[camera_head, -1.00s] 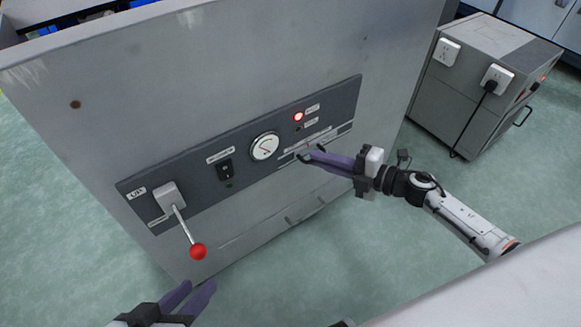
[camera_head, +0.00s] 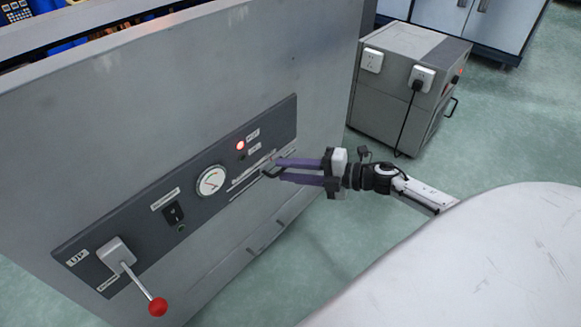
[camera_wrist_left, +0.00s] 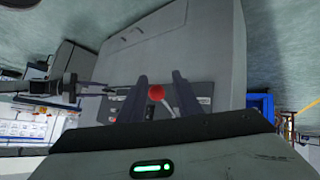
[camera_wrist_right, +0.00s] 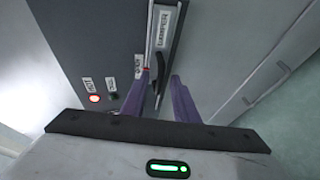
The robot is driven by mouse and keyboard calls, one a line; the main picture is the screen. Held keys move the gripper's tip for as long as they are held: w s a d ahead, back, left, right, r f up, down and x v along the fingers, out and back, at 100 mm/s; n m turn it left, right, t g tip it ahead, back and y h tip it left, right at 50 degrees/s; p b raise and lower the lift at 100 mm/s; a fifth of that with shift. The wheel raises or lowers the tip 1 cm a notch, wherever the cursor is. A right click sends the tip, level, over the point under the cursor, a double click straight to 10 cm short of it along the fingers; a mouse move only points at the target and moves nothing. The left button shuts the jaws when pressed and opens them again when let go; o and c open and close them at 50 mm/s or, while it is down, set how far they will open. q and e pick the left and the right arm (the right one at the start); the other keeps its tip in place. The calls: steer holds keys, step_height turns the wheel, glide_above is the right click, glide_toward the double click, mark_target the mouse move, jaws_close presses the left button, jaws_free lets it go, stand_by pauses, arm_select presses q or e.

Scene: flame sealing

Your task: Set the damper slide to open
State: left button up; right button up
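The damper slide (camera_head: 250,177) is a narrow labelled slot at the right end of the dark control panel (camera_head: 150,208). Its small dark handle (camera_head: 268,171) sits near the slot's right part, at my right fingertips. My right gripper (camera_head: 278,169) is open, its two purple fingers apart, pointing at the slide. In the right wrist view the dark handle (camera_wrist_right: 159,98) shows between the fingers, closer to the left one; contact cannot be told. My left gripper (camera_wrist_left: 158,78) shows only in its wrist view, open and empty, with the red-knobbed lever (camera_wrist_left: 156,92) beyond its fingers.
The panel also carries a round gauge (camera_head: 211,181), a lit red lamp (camera_head: 240,146), a black switch (camera_head: 174,213) and a lever with a red knob (camera_head: 157,306). A grey cabinet (camera_head: 400,90) with sockets stands behind at right. Floor between is clear.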

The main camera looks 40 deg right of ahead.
steer(key=shift+s, duration=0.1)
